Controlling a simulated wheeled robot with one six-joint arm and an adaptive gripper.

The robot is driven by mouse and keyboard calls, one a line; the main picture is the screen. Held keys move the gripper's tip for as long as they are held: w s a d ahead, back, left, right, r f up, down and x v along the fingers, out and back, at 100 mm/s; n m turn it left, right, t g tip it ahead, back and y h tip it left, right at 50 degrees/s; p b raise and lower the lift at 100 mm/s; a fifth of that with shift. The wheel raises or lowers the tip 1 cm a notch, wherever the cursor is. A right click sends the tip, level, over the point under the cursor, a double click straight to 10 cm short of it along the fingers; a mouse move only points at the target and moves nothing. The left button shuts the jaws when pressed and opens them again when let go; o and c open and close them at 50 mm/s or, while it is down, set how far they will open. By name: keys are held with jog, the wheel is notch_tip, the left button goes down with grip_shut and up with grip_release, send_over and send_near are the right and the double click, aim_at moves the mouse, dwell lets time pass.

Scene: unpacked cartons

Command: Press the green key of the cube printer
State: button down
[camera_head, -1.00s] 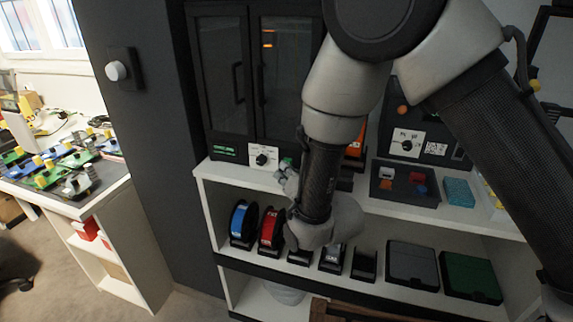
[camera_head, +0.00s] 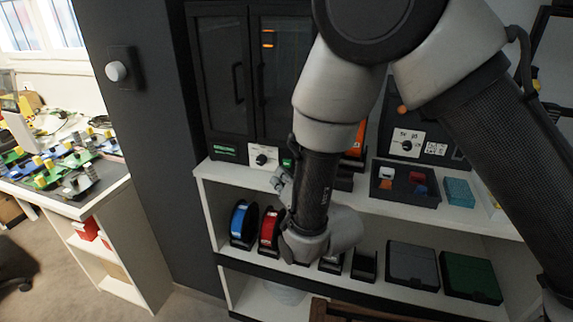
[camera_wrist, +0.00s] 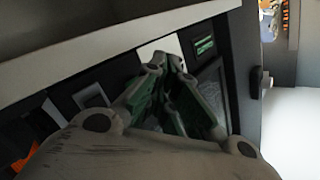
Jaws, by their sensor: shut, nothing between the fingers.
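The green key (camera_head: 288,163) sits low on the front of a black two-door cabinet (camera_head: 222,75), which I take to be the cube printer. It is just right of a white dial panel (camera_head: 263,157). My gripper (camera_head: 279,180) is shut and empty, just below and left of the key in the head view, apparently a little in front of it. Whether it touches cannot be seen. In the wrist view the shut fingers (camera_wrist: 166,62) point at the machine's front, near the white panel (camera_wrist: 160,47) and green display (camera_wrist: 205,45). The key is not identifiable there.
A white shelf (camera_head: 345,199) runs under the machine. Blue (camera_head: 241,221) and red (camera_head: 268,228) spools stand on the level below, near my wrist. A dark tray (camera_head: 404,196) with coloured cubes and a blue box (camera_head: 458,192) lie to the right.

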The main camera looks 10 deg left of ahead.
jog(key=shift+s+a, duration=0.15)
jog(key=shift+s, duration=1.95)
jog(key=s+d+f+n+g+h, duration=0.5)
jog(key=s+f+g, duration=0.3)
jog(key=f, duration=0.5)
jog(key=s+d+r+m+h, duration=0.2)
jog(key=d+r, duration=0.8)
jog(key=d, duration=0.6)
jog(key=s+d+r+m+h, duration=0.1)
jog(key=d+r+m+h, duration=0.1)
jog(key=d+r, duration=0.9)
jog(key=s+d+r+m+h, duration=0.1)
jog(key=s+d+r, duration=0.1)
jog(key=d+r, duration=0.9)
jog(key=d, duration=0.9)
jog(key=shift+s+d+m+h, duration=0.3)
jog(key=shift+d+m+h, duration=0.05)
jog(key=shift+m+h, duration=0.05)
